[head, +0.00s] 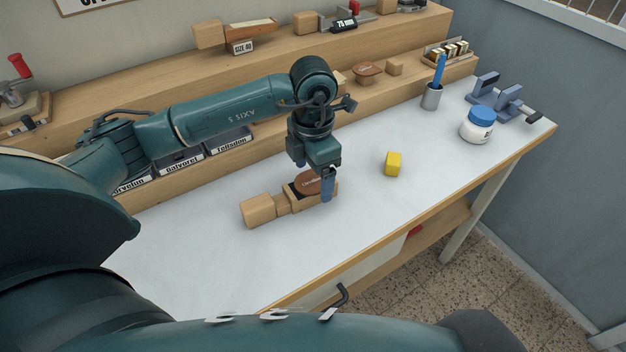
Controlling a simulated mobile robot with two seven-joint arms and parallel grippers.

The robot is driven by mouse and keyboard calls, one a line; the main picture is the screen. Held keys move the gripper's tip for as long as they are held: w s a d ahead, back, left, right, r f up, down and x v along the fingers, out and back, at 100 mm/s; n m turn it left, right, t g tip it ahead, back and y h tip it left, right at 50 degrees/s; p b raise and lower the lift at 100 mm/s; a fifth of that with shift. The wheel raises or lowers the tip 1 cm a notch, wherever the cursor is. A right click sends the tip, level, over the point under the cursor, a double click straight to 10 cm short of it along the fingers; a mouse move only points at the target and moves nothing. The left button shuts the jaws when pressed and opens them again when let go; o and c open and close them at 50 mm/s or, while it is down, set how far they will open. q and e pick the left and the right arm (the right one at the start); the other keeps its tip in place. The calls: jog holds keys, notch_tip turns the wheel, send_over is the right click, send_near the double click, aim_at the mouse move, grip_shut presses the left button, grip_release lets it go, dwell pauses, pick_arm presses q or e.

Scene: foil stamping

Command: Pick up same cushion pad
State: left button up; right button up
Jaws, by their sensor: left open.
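A wooden piece (259,210) with a block-like handle lies on the white bench top, left of the middle. A brown oval pad (308,184) with small lettering, too small to read, sits at its right end on a dark patch. I cannot tell for certain that this is the cushion pad. My left gripper (327,188) points down at the right end of the wooden piece and is open. Its fingers overlap that end in the picture, so contact cannot be told. Part of the pad is hidden behind it. My right gripper is not in view.
A yellow block (393,164) stands right of the gripper. Farther right are a pen cup (431,97), a blue-lidded jar (477,126) and a blue-grey clamp (508,102). Labelled trays (228,140) and wooden shelves (150,92) line the back. The front bench top is clear.

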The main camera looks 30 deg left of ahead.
pick_arm(q)
jog(key=shift+f, duration=0.2)
jog(key=shift+c, duration=0.3)
jog(key=c, duration=1)
